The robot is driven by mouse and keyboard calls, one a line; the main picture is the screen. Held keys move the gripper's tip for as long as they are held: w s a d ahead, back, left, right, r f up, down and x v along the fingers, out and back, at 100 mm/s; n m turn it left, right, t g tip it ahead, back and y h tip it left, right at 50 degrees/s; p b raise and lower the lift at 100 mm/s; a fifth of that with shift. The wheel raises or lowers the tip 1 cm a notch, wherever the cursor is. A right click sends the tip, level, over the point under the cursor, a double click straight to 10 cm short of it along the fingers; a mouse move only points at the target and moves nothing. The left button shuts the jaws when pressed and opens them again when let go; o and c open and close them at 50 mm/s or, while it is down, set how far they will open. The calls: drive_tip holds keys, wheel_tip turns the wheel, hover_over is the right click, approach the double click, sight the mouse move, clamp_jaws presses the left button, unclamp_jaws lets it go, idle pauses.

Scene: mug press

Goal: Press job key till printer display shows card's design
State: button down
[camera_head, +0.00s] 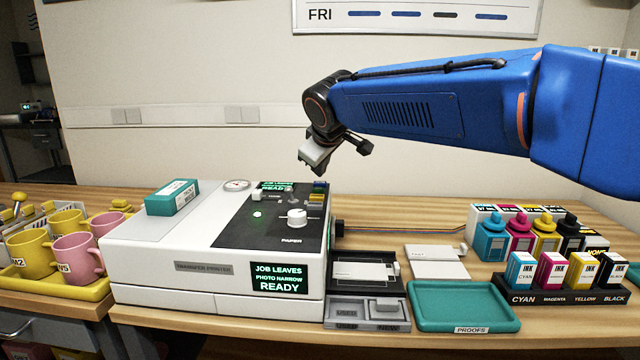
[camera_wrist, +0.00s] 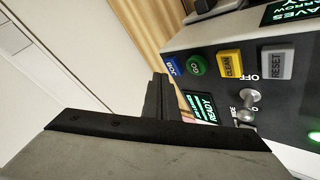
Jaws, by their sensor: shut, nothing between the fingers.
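The white transfer printer (camera_head: 170,255) stands on the bench. Its front display (camera_head: 279,278) reads "JOB LEAVES, PHOTO NARROW, READY". In the wrist view the blue JOB key (camera_wrist: 172,66) sits at the left end of a row with green GO (camera_wrist: 196,65), yellow CLEAN (camera_wrist: 230,64) and grey RESET (camera_wrist: 277,65) keys. My gripper (camera_head: 322,168) is shut and empty, above the printer's back right corner. In the wrist view its fingertips (camera_wrist: 160,93) appear just below the JOB key; whether they touch it I cannot tell. A white card (camera_head: 438,262) lies right of the printer, its design unreadable.
A black tray (camera_head: 365,284) with a white sheet stands right of the printer. A teal proofs tray (camera_head: 463,318), ink boxes (camera_head: 552,271) and ink bottles (camera_head: 520,232) are further right. Yellow and pink mugs (camera_head: 75,255) stand at left. A teal box (camera_head: 172,197) lies on the printer.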

idle(0.3)
drive_tip(key=shift+r, duration=2.55)
